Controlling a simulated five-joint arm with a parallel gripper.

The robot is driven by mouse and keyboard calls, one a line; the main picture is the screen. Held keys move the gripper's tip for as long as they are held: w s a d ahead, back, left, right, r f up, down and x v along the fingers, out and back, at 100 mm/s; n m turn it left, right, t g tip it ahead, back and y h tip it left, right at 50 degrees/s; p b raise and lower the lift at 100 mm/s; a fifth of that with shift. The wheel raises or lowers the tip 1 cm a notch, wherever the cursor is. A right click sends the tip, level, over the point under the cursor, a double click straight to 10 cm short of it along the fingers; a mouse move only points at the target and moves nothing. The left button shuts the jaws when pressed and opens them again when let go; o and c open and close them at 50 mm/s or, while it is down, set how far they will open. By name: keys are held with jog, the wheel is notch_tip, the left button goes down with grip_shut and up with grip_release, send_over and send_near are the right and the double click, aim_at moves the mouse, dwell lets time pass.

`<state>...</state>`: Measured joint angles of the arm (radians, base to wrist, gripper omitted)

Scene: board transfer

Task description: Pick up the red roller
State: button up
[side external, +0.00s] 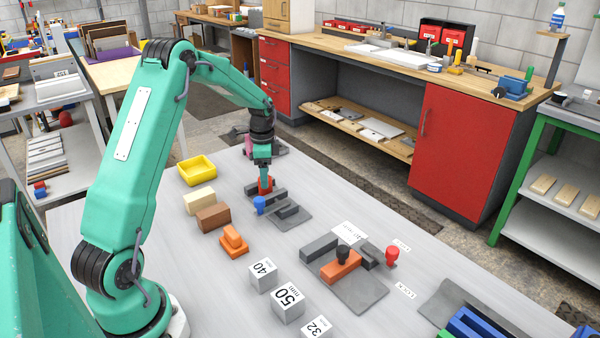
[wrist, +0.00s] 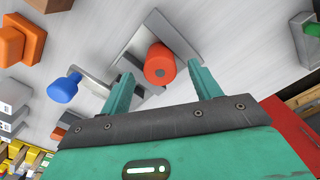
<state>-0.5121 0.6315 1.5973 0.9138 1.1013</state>
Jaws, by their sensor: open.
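The red roller (side external: 265,187) stands at a grey fixture (side external: 290,222) in the side external view, right under my gripper (side external: 264,168). My gripper (wrist: 162,78) is open, with one teal finger to the left of the roller and one to the right. The roller's lower part is hidden.
A blue-knobbed piece (wrist: 64,87) stands close left of the left finger. Brown and cream blocks (side external: 213,217), a yellow tray (side external: 197,170) and an orange piece (side external: 233,241) are nearby. Another fixture with an orange block (side external: 341,266) and a red knob (side external: 391,255) stand nearer the camera.

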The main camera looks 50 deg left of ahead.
jog(key=shift+f, duration=1.15)
jog(key=c, duration=1.1)
jog(key=shift+r, duration=0.2)
jog(key=shift+r, duration=0.65)
notch_tip(320, 180, up, 2)
jog(key=shift+r, duration=0.2)
jog(key=d+r, duration=0.7)
jog(key=d, duration=0.4)
jog(key=shift+s+d, duration=0.15)
jog(key=shift+d, duration=0.15)
